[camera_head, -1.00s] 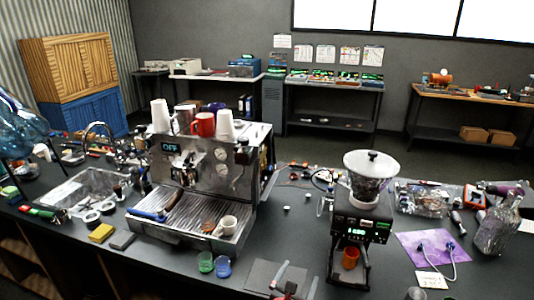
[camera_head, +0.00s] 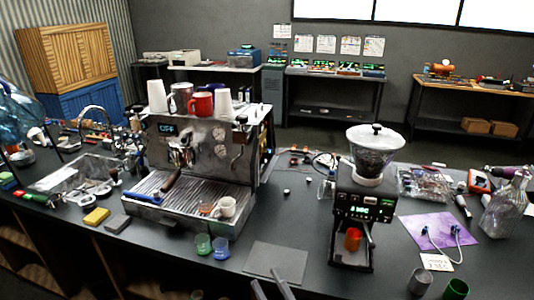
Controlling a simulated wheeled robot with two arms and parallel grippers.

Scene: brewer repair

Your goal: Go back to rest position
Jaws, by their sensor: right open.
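My right gripper (camera_head: 271,284) shows at the bottom edge, just in front of the dark grey mat (camera_head: 275,258). Its two fingers are apart with nothing between them. Most of it is cut off by the frame. My left gripper is not in view. The espresso machine (camera_head: 213,150) stands left of centre on the counter (camera_head: 190,270), with cups on top and a white cup (camera_head: 227,207) on its drip tray. The coffee grinder (camera_head: 355,200) stands to the right with an orange cup (camera_head: 353,239) in it. The gripper is apart from both machines.
A green glass (camera_head: 203,245) and a blue glass (camera_head: 221,248) stand in front of the espresso machine. A metal cup (camera_head: 421,282) and a green cup (camera_head: 456,290) are at the bottom right. A glass bottle (camera_head: 503,205) stands at the right. The mat is bare.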

